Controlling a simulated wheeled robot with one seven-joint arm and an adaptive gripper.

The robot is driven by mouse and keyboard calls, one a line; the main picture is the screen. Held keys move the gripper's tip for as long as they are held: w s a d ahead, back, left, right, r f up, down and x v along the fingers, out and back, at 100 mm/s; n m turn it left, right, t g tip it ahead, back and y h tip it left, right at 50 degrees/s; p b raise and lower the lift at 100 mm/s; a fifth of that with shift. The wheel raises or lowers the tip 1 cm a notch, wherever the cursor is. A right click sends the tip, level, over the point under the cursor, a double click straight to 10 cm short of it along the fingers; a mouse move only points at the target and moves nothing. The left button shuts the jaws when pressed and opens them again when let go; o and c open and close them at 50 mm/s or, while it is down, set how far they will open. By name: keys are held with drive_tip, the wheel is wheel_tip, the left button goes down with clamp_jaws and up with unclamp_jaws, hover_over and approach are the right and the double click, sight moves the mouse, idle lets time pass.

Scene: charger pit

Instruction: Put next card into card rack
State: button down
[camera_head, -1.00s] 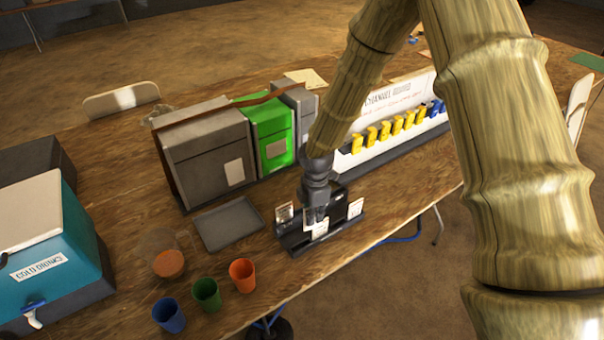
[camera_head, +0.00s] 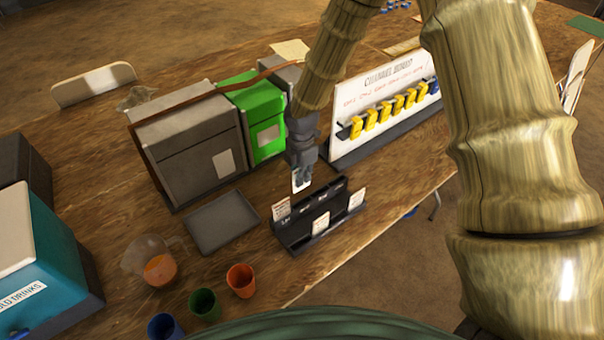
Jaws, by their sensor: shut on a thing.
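The black card rack (camera_head: 300,238) stands near the table's front edge. White cards stand upright in it: a left card (camera_head: 281,208), a front middle card (camera_head: 320,223) and a right card (camera_head: 357,197). My gripper (camera_head: 301,178) points down, just behind and above the rack's back left part. It is shut on a small white card (camera_head: 299,186), which hangs apart from the rack. The fingers are small in this view and partly hide the card.
A grey tray (camera_head: 222,222) lies left of the rack. An orange cup (camera_head: 241,281), a green cup (camera_head: 205,303) and a pitcher (camera_head: 150,262) stand front left. Grey and green boxes (camera_head: 262,130) stand behind. The channel board (camera_head: 385,105) stands at the back right.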

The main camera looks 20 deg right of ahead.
sight(302, 188)
drive_tip(key=shift+w+f+b, duration=0.15)
drive_tip(key=shift+f+b, duration=0.15)
drive_tip(key=shift+f, duration=0.3)
drive_tip(key=shift+f+b, duration=0.45)
drive_tip(key=shift+f, duration=0.05)
drive_tip(key=shift+f+b, duration=1.7)
drive_tip(key=shift+f, duration=0.4)
drive_tip(key=shift+f+b, duration=0.4)
drive_tip(key=shift+f, duration=1.1)
drive_tip(key=c, duration=1.5)
unclamp_jaws()
